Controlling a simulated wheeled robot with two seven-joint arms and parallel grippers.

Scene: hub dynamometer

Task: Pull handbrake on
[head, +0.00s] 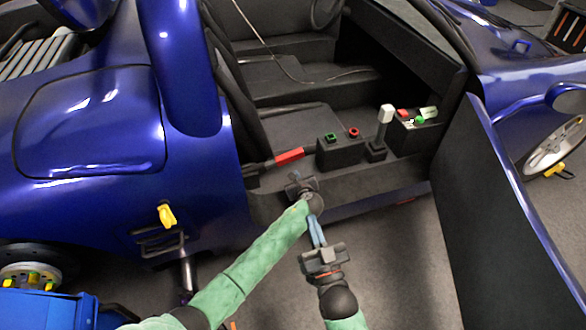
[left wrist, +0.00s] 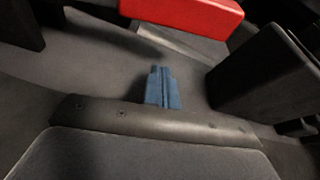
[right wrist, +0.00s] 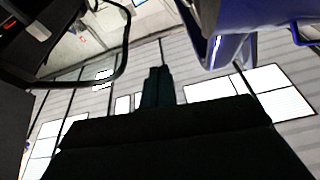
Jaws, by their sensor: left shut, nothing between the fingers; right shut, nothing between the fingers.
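The handbrake lever with its red grip (head: 289,157) lies low and nearly flat beside the seat inside the blue car. Its red grip also shows at the top of the left wrist view (left wrist: 190,10). My left gripper (head: 295,177) is just in front of and below the grip, apart from it. Its blue fingers (left wrist: 162,88) are together and empty. My right gripper (head: 317,232) is lower, outside the car by the sill, with its fingers pointing up, shut and empty. In the right wrist view its fingers (right wrist: 157,88) are dark against bright ceiling panels.
A box with green and red buttons (head: 340,150), a white-topped shifter (head: 385,118) and a small switch box (head: 418,122) stand right of the handbrake. The open door (head: 495,200) bounds the right side. The sill (head: 370,192) runs below. Floor in front is clear.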

